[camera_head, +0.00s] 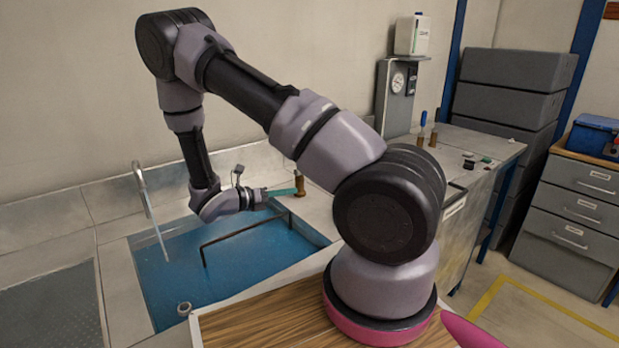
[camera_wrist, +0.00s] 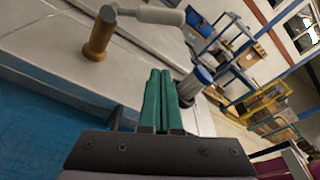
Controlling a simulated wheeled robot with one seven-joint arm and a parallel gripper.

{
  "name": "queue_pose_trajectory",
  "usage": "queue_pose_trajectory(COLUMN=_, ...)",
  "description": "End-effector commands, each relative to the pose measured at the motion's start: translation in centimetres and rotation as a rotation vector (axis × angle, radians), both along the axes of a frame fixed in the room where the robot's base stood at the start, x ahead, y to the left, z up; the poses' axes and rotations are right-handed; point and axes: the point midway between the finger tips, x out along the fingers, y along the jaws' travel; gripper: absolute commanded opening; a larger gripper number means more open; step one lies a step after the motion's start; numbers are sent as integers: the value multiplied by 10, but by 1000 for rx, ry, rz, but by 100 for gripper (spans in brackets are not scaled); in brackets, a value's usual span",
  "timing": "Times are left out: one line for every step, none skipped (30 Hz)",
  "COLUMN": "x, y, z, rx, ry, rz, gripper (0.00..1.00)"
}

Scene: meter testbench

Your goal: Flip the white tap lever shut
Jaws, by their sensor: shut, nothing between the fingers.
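The white tap lever (camera_wrist: 152,15) shows at the top of the wrist view. It sticks out sideways, to the right, from the grey cap of a brass-coloured post (camera_wrist: 98,40). That post (camera_head: 299,187) also shows in the head view beside the blue basin, where the lever is hard to make out behind my arm. My gripper (camera_wrist: 160,75) has green fingers pressed together, with nothing between them. In the wrist view the fingertips are below the lever and to the right of the post, with a visible gap. In the head view my gripper (camera_head: 281,191) points right, close to the post.
The blue basin (camera_head: 170,275) lies under my arm, with a dark bent rod (camera_head: 240,234) across it. A grey spout pipe (camera_head: 147,195) stands left. A blue-topped fitting (camera_head: 422,127) and gauge panel (camera_head: 397,85) stand farther right. Grey crates (camera_head: 510,75) are stacked behind.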

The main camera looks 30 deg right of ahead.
Motion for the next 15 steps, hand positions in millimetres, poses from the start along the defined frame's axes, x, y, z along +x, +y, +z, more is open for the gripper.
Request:
queue_pose_trajectory(x=0, y=0, z=0, rx=1, ry=0, rz=-1, gripper=0)
queue_pose_trajectory(x=0, y=0, z=0, rx=1, ry=-1, rz=-1, gripper=0)
queue_pose_trajectory(x=0, y=0, z=0, rx=1, ry=-1, rz=-1, gripper=0)
queue_pose_trajectory(x=0, y=-1, z=0, rx=0, ry=-1, rz=-2, gripper=0)
queue_pose_trajectory(x=0, y=-1, z=0, rx=0, ry=-1, rz=-2, gripper=0)
queue_pose_trajectory(x=0, y=-3, z=0, rx=0, ry=-1, rz=-2, gripper=0)
queue_pose_trajectory(x=0, y=-5, z=-1, rx=1, ry=-1, rz=-3, gripper=0)
queue_pose_trajectory(x=0, y=-8, z=-1, rx=0, ry=-1, rz=-4, gripper=0)
queue_pose_trajectory(x=0, y=-12, z=-2, rx=0, ry=0, rz=-5, gripper=0)
queue_pose_trajectory(x=1, y=-17, z=-2, rx=1, ry=0, rz=-5, gripper=0)
queue_pose_trajectory(x=1, y=-22, z=-3, rx=0, ry=1, rz=-5, gripper=0)
queue_pose_trajectory(x=1, y=-29, z=-4, rx=1, ry=2, rz=-6, gripper=0)
queue_pose_trajectory(x=2, y=-35, z=-5, rx=0, ry=1, rz=-7, gripper=0)
queue_pose_trajectory(x=3, y=-41, z=-6, rx=-1, ry=1, rz=-7, gripper=0)
queue_pose_trajectory(x=3, y=-50, z=-8, rx=0, ry=1, rz=-8, gripper=0)
